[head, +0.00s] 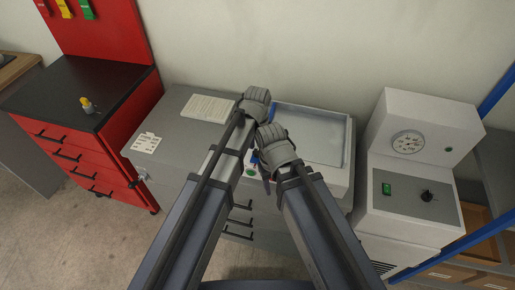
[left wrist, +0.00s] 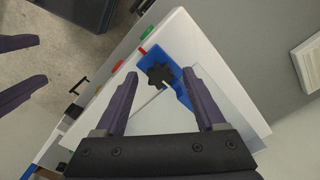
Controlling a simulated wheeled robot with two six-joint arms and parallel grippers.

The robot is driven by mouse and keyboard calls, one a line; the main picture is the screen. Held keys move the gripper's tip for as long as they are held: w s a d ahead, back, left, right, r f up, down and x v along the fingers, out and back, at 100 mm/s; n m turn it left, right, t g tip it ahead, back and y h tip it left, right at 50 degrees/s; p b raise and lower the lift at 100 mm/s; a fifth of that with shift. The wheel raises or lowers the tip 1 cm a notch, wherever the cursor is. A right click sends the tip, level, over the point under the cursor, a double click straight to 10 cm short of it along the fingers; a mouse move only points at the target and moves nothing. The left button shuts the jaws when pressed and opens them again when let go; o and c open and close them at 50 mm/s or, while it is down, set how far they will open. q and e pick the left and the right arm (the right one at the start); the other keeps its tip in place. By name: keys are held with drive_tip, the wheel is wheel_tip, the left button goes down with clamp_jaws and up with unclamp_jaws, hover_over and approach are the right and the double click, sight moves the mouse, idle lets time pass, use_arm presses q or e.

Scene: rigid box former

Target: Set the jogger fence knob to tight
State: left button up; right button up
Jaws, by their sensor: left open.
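The jogger fence knob is a black star-shaped knob (left wrist: 160,74) on a blue bracket (left wrist: 183,92) at the edge of a white-rimmed tray. It shows in the left wrist view. My left gripper (left wrist: 159,78) is open, with its two purple fingers on either side of the knob in that view; I see no clear contact. A small red mark (left wrist: 142,50) lies beside the knob; any lettering is too small to read. In the head view my left gripper (head: 257,100) and right gripper (head: 275,148) hide the knob. My right gripper's fingers (left wrist: 22,68) stand apart and empty at the left wrist view's left edge.
The tray (head: 315,135) sits on a grey cabinet (head: 180,105) with papers (head: 208,108) on top. A red tool cabinet (head: 75,155) stands left. A white machine with a dial (head: 408,142) stands close on the right.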

sight(257, 151)
use_arm(q)
drive_tip(key=shift+r, duration=0.15)
wheel_tip(257, 151, up, 8)
drive_tip(key=p, duration=0.8)
drive_tip(key=shift+f, duration=0.2)
drive_tip(key=s+a+n, duration=0.5)
drive_tip(key=a+n, duration=0.1)
drive_tip(key=a, duration=0.3)
drive_tip(key=s+a+n, duration=0.4)
drive_tip(key=a+n, duration=0.1)
drive_tip(key=a, duration=0.4)
drive_tip(key=s+d+f+m+y+b, duration=0.1)
drive_tip(key=s+d, duration=0.4)
drive_tip(key=d, duration=0.6)
drive_tip(key=m+b, duration=0.1)
drive_tip(key=m, duration=0.1)
drive_tip(key=shift+s+d+f+m, duration=0.2)
drive_tip(key=shift+s+f+m, duration=0.1)
drive_tip(key=shift+s+f, duration=0.05)
drive_tip(key=shift+d, duration=0.1)
